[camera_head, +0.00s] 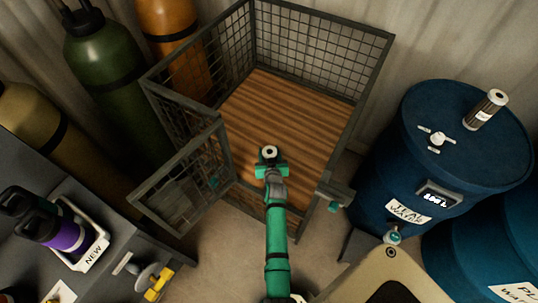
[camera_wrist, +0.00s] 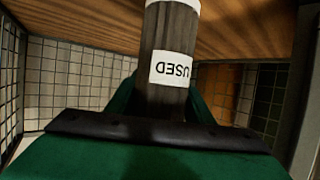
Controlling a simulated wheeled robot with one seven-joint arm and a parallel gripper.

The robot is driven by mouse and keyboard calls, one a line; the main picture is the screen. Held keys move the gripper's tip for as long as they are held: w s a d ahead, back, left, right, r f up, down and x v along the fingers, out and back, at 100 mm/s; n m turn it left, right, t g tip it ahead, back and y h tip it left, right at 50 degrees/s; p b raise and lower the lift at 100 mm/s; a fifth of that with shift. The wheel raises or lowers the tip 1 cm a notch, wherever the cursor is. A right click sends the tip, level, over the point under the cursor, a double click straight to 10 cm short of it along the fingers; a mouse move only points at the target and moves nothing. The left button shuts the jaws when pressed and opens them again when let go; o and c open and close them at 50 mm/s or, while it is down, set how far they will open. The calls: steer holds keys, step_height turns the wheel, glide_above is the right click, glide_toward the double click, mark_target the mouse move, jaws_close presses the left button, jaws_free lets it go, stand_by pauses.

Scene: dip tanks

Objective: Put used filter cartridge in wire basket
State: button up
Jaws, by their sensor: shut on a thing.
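My gripper (camera_head: 270,168) is shut on the used filter cartridge (camera_wrist: 168,55), a dark cylinder with a white end and a white label reading "USED". In the head view only the cartridge's round white end (camera_head: 269,152) shows clearly, between the green jaws. The wire basket (camera_head: 325,63) is a grey-framed mesh cage with a brown slatted wooden floor (camera_head: 290,100). My gripper and the cartridge are over the front part of that floor, inside the basket's outline. Their height above the floor is hard to tell. In the wrist view, mesh walls (camera_wrist: 65,75) show on both sides.
A mesh gate (camera_head: 180,185) stands open at front left. Gas cylinders (camera_head: 108,75) stand left of the basket. A blue drum (camera_head: 400,140) at right bears another cartridge (camera_head: 486,110). A grey bench at left holds bottles (camera_head: 65,235) in a tray marked "NEW" (camera_head: 94,250).

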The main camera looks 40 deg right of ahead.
steer(key=shift+w+f, duration=0.1)
steer(key=shift+f, duration=1.85)
steer(key=shift+f, duration=0.1)
steer(key=o, duration=1.3)
steer(key=shift+f, duration=0.1)
steer(key=shift+v, duration=6.15)
